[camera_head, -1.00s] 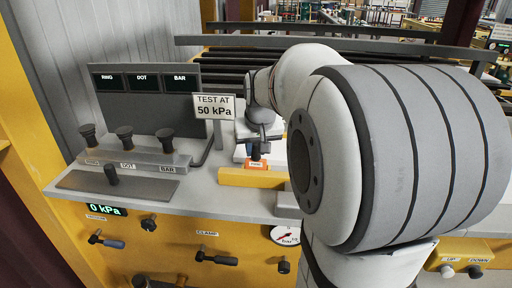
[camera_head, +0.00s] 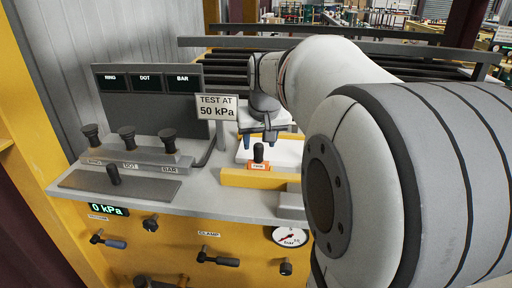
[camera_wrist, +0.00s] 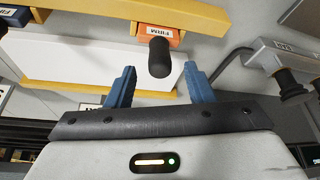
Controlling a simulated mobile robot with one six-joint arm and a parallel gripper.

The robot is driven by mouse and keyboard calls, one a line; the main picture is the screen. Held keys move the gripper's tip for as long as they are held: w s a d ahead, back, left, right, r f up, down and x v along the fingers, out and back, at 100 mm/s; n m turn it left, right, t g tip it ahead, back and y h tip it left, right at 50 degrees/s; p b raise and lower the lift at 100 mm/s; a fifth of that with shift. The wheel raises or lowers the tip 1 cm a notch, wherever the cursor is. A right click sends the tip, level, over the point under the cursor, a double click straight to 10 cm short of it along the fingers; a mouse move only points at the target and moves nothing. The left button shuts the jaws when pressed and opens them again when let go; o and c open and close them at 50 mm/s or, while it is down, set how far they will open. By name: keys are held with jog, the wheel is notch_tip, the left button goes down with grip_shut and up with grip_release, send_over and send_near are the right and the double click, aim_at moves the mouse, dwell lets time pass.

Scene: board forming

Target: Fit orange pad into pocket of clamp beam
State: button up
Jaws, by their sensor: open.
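The orange pad (camera_head: 258,167), labelled FIRM with a black knob (camera_head: 258,152) on top, sits upright at the yellow clamp beam (camera_head: 235,178). In the wrist view the orange pad (camera_wrist: 150,33) lies within the beam's edge (camera_wrist: 200,17), its knob (camera_wrist: 159,58) pointing towards me. I cannot tell how deep it sits in the pocket. My gripper (camera_head: 257,141) is open and empty, just above and behind the knob in the head view. In the wrist view my gripper's blue fingers (camera_wrist: 160,88) are spread apart, the knob beyond and between them, apart from both.
A white slab (camera_head: 284,151) lies behind the beam. A rack (camera_head: 135,158) with black knobs stands at left, beside a "TEST AT 50 kPa" sign (camera_head: 217,107). The display (camera_head: 107,210) reads 0 kPa. A clamp lever (camera_head: 218,259) and dial (camera_head: 290,236) are on the front.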

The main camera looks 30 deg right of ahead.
jog(key=shift+v, duration=1.8)
